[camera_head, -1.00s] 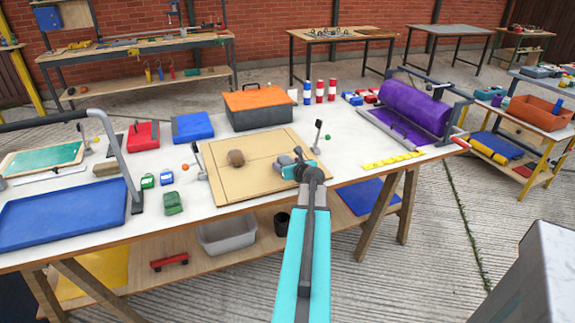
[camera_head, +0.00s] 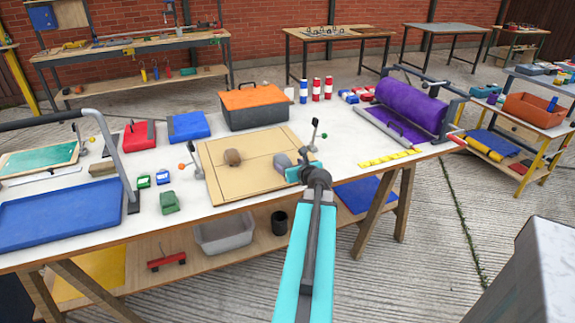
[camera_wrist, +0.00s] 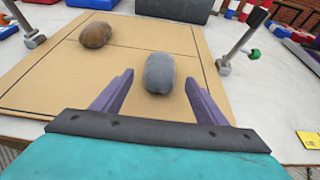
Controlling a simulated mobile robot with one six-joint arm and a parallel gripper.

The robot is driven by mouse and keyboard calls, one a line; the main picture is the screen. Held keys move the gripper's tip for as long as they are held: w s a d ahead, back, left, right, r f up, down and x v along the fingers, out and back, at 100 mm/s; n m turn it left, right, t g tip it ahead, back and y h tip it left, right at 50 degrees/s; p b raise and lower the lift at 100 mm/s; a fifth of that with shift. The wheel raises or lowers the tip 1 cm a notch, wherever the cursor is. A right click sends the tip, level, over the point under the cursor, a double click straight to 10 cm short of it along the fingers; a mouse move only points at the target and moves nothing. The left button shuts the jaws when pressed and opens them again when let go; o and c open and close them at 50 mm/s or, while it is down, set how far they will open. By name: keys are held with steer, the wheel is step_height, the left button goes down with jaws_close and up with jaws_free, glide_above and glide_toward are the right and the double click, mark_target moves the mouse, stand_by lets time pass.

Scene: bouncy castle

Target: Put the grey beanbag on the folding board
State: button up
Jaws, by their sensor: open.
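The grey beanbag (camera_head: 282,161) lies on the right part of the tan folding board (camera_head: 221,183), which lies flat on the white table. My gripper (camera_head: 296,169) is just to the right of the beanbag in the head view. In the wrist view, my gripper (camera_wrist: 158,79) is open, with its purple fingers spread. The grey beanbag (camera_wrist: 160,73) shows between and a little beyond the fingertips, with a gap on each side. It rests on the board (camera_wrist: 135,40) and is not gripped. A brown beanbag (camera_head: 232,158) lies near the board's middle.
An orange-lidded box (camera_head: 254,108) stands behind the board. A black-knobbed lever (camera_head: 313,135) and an orange-knobbed lever (camera_head: 190,166) stand at the board's sides. A purple roller (camera_head: 411,106) is to the right. White tabletop is free right of the board.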

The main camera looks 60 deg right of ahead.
steer(key=p+v, duration=0.1)
steer(key=v, duration=0.2)
steer(key=shift+r, duration=0.2)
steer(key=shift+p+v, duration=0.9)
steer(key=shift+v, duration=0.15)
steer(key=shift+f, duration=0.15)
